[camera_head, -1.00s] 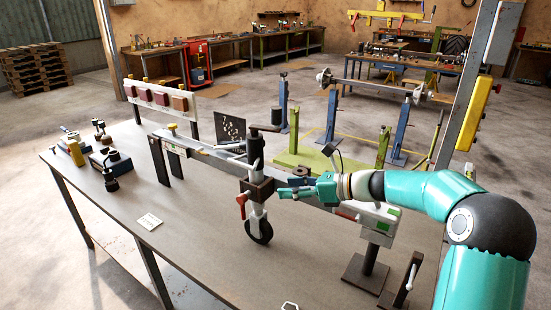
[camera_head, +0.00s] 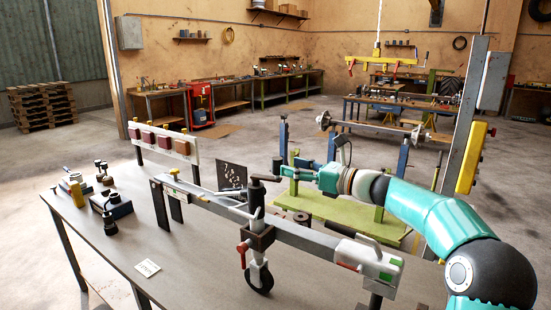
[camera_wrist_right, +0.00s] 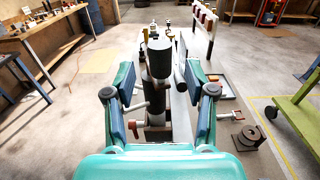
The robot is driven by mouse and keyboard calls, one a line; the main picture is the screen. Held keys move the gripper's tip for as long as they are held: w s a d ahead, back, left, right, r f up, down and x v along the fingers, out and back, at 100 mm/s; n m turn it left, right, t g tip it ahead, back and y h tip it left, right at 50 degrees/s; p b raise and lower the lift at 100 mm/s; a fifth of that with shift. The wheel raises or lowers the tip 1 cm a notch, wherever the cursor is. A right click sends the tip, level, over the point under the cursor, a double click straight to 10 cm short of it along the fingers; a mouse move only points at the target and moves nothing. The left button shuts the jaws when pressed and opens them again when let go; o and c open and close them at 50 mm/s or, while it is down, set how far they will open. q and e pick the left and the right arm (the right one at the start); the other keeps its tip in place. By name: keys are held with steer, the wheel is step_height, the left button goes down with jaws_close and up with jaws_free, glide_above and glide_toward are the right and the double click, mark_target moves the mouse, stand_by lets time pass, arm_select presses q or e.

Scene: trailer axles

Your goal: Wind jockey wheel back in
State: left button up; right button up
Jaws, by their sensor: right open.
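The jockey wheel (camera_head: 260,277) hangs upright at the side of the grey drawbar (camera_head: 318,240), held in a brown clamp (camera_head: 257,236) with a red lever (camera_head: 242,254). Its wheel is at or close to the bench top; contact is unclear. A dark crank (camera_head: 264,178) with a grip tops its tube. My right gripper (camera_head: 288,172) is level with the crank, just to its right. In the right wrist view, the open right gripper (camera_wrist_right: 160,85) has the dark crank grip (camera_wrist_right: 159,57) ahead between its fingers, apparently untouched. My left gripper is out of view.
A white coupling-end box (camera_head: 368,258) lies right of the clamp. The bench's front left is mostly clear.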

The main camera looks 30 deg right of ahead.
mark_target(277, 163)
steer(key=p+x, duration=0.1)
steer(key=x, duration=0.4)
steer(key=shift+w+a, duration=0.15)
steer(key=shift+w, duration=0.25)
jaws_close()
